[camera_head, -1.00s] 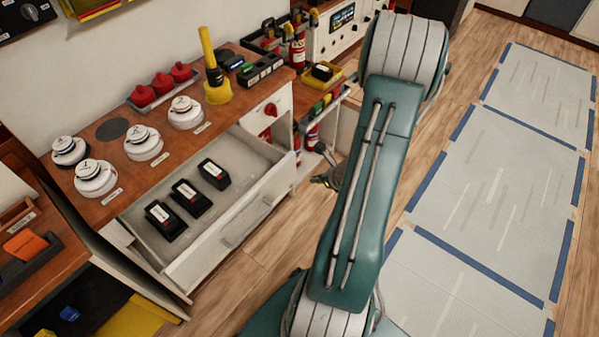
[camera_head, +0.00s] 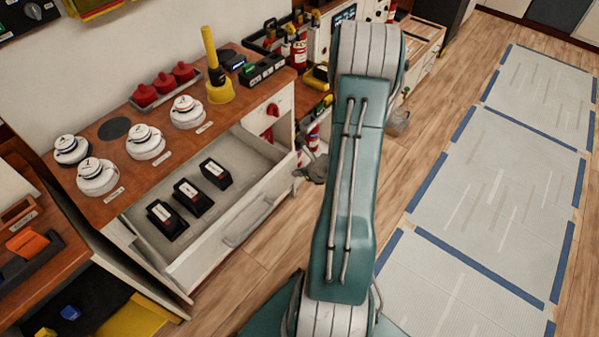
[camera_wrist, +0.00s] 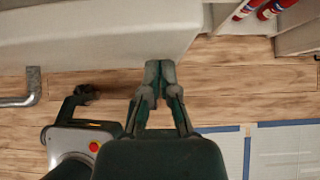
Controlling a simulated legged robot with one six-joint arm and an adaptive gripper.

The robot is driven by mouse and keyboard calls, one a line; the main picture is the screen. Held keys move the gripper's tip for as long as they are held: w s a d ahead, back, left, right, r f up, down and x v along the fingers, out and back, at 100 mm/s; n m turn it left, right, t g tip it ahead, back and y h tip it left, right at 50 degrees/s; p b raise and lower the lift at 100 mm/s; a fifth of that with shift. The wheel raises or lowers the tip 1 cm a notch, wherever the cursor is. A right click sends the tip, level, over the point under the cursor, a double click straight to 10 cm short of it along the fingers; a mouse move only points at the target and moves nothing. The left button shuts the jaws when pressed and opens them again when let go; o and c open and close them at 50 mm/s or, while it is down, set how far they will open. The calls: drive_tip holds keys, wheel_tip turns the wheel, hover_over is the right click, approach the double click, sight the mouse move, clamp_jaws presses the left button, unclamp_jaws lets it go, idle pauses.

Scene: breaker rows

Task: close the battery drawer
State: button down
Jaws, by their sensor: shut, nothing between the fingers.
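The battery drawer (camera_head: 262,208) is pulled open from the wooden-topped cabinet in the head view. Three black batteries (camera_head: 187,193) stand in a row inside it. Its bar handle (camera_head: 247,224) is on the outer face of the front panel. My gripper (camera_head: 310,172) shows partly past the drawer's right front corner, with my arm covering some of the area beside it. In the wrist view my gripper (camera_wrist: 160,66) is shut and empty, its tips at the lower edge of a pale panel (camera_wrist: 110,40); I cannot tell whether they touch. A metal handle (camera_wrist: 30,92) shows at left.
White lidded jars (camera_head: 145,140), red knobbed pieces (camera_head: 165,82) and a yellow plunger-like tool (camera_head: 215,75) stand on the cabinet top (camera_head: 125,180). Red cylinders (camera_head: 309,137) sit on shelving right of the drawer.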

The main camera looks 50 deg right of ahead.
approach(242, 145)
drive_tip(key=w, duration=0.2)
drive_tip(key=w+f, duration=0.1)
drive_tip(key=w, duration=0.1)
drive_tip(key=w+f, duration=0.1)
drive_tip(key=w, duration=0.1)
drive_tip(key=shift+w+a+f, duration=0.15)
drive_tip(key=shift+w+f, duration=0.05)
drive_tip(key=shift+w, duration=0.15)
drive_tip(key=shift+w+r, duration=0.1)
drive_tip(key=shift+w, duration=0.2)
